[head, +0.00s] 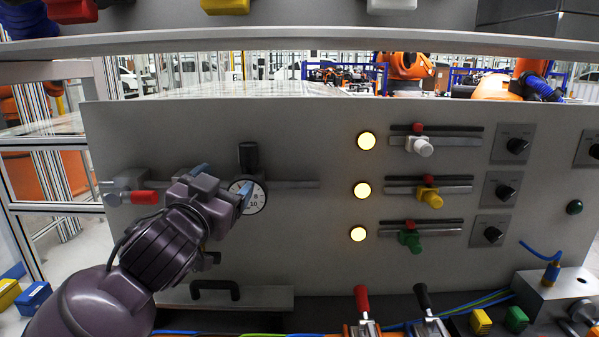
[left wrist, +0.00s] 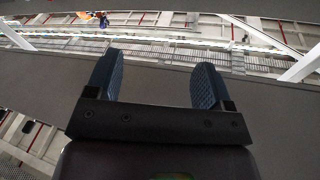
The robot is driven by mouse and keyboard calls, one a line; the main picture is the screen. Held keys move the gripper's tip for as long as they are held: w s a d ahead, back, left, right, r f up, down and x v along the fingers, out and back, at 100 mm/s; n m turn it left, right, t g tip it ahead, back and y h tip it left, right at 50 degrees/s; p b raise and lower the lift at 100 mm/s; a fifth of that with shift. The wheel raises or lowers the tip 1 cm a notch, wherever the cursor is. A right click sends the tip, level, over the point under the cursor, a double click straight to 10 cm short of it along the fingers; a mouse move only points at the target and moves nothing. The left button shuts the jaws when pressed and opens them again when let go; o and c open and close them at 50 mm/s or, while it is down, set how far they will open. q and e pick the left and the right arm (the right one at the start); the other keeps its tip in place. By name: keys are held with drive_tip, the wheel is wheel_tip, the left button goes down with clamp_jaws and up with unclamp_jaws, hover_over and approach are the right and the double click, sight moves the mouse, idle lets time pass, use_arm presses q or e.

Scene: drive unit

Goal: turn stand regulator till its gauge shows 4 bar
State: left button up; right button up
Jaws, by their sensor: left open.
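The gauge (head: 254,199) is a round white dial on the grey panel, partly hidden behind my left gripper; its needle and reading cannot be made out. The black regulator knob (head: 248,154) stands just above the gauge on the metal pipe line. My left gripper (head: 223,181) is in front of the panel, left of the knob and slightly below it, with one blue fingertip overlapping the gauge's left edge. In the left wrist view the left gripper (left wrist: 154,75) is open, with nothing between its two blue fingers. My right gripper does not show.
A red-handled valve (head: 143,197) sits on the pipe to the left. A black handle (head: 214,289) is below my arm. Lit lamps, slides with coloured knobs and black rotary switches (head: 517,146) fill the panel's right side. A shelf edge (head: 300,41) crosses above.

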use_arm(q)
drive_tip(key=s+a+f+g, duration=0.1)
drive_tip(key=s+a+f, duration=0.15)
drive_tip(key=f, duration=0.65)
drive_tip(key=s+a+f+n+g+y, duration=0.1)
drive_tip(key=a+f, duration=0.2)
drive_tip(key=f, duration=0.7)
drive_tip(key=s+a+f, duration=0.2)
drive_tip(key=a+f, duration=0.1)
drive_tip(key=f, duration=0.6)
drive_tip(key=s+a+f+n+g+y, duration=0.2)
drive_tip(key=s+a+f, duration=0.1)
drive_tip(key=s+f, duration=0.7)
drive_tip(key=s+a+f+n+g+y, duration=0.2)
drive_tip(key=s+a+f+g, duration=0.1)
drive_tip(key=s+f, duration=0.7)
drive_tip(key=shift+a+f+n, duration=0.3)
drive_tip(key=shift+a, duration=0.05)
